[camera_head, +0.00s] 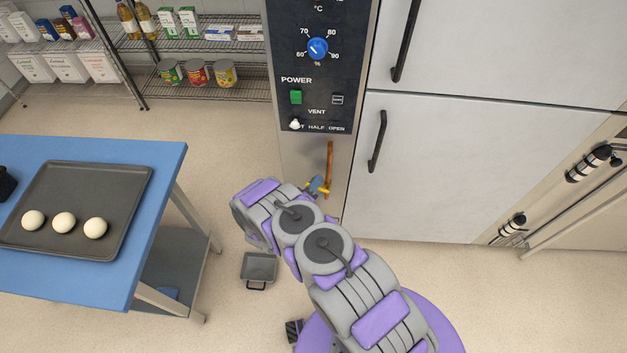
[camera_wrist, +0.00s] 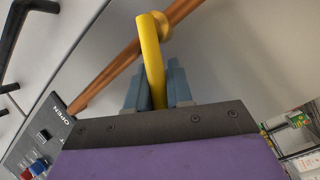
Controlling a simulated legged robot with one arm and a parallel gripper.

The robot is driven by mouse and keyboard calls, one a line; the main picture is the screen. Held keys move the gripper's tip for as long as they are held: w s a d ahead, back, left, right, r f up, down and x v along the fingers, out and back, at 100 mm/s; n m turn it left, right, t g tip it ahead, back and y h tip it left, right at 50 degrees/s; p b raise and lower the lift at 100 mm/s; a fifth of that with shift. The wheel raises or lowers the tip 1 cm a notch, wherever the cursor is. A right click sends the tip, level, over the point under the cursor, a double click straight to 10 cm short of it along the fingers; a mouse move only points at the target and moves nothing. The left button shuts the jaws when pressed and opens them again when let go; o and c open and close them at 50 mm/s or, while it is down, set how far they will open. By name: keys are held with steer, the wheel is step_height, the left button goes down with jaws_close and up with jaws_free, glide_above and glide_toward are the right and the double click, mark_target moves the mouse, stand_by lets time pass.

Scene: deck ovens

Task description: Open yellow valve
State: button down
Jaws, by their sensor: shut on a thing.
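The yellow valve handle (camera_wrist: 152,62) is on a copper pipe (camera_wrist: 125,62) against the oven's metal side panel. In the wrist view, the handle runs down from the pipe into my gripper (camera_wrist: 156,88). The grey-blue fingers stand on both sides of it, and the gripper is shut on it. In the head view, a small part of the yellow valve handle (camera_head: 324,189) shows at the lower end of the copper pipe (camera_head: 330,165). There my gripper (camera_head: 317,186) is mostly hidden by my arm.
The control panel (camera_head: 318,70) with a blue dial is above the pipe. White oven doors (camera_head: 480,165) with black handles stand to the right. A blue table (camera_head: 150,165) with a tray (camera_head: 133,190) of dough balls stands left. A grey pan (camera_head: 259,267) lies on the floor.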

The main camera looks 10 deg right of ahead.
steer(key=shift+s+f, duration=0.1)
steer(key=c, duration=1.3)
jaws_free()
steer(key=shift+o, duration=1)
steer(key=shift+b, duration=0.35)
